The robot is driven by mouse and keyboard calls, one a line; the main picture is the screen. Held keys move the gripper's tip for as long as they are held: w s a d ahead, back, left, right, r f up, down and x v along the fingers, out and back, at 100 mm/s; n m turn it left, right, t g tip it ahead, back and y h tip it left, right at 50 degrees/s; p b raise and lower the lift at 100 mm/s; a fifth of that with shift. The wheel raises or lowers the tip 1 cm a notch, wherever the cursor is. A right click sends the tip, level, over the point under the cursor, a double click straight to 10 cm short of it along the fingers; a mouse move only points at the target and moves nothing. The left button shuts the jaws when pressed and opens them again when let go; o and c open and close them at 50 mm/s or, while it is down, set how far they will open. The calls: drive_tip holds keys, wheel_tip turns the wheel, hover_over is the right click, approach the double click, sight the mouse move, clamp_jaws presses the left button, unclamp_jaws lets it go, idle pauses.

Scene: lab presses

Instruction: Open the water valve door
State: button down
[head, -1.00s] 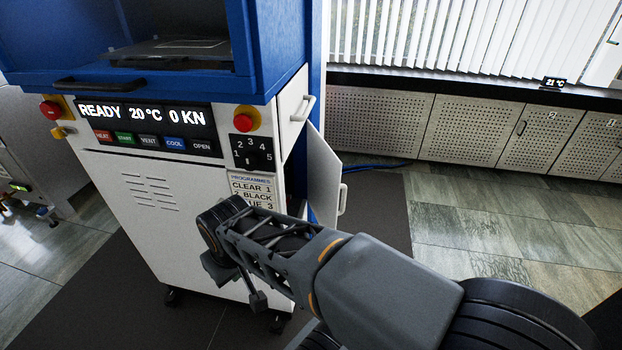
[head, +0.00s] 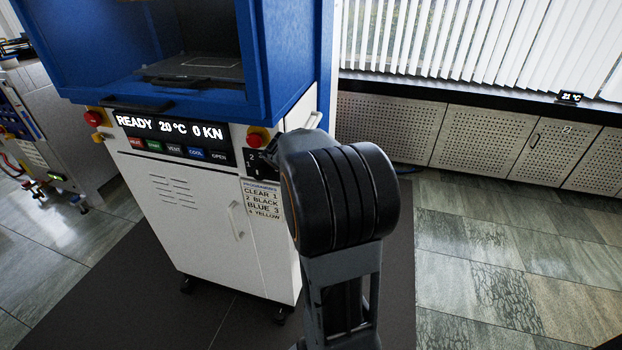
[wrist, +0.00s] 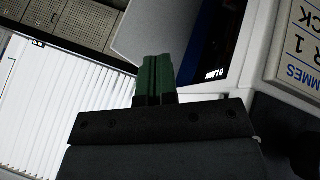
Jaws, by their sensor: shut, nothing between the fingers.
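The water valve door appears to be the pale grey panel (wrist: 155,30) in the wrist view. It stands swung out from the press's side, with a dark opening (wrist: 217,45) between it and the white cabinet wall. My gripper's green fingers (wrist: 155,58) are together and empty. In that view they overlap the lower edge of the door panel; I cannot tell whether they touch it. In the head view my arm hides the door and the gripper. The press (head: 195,225) is white below and blue above.
The press's front has a vertical handle (head: 235,220), a lit display (head: 168,127), a red button (head: 256,136) and a programme sign (head: 262,200). Perforated low cabinets (head: 480,138) stand under the window. Tiled floor (head: 470,240) to the right is clear. Another machine (head: 35,150) stands left.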

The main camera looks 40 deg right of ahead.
drive_tip(key=s+d+f, duration=0.1)
drive_tip(key=d+f, duration=0.4)
drive_tip(key=d, duration=0.2)
drive_tip(key=shift+d+f+p, duration=0.3)
drive_tip(key=shift+d+p, duration=0.05)
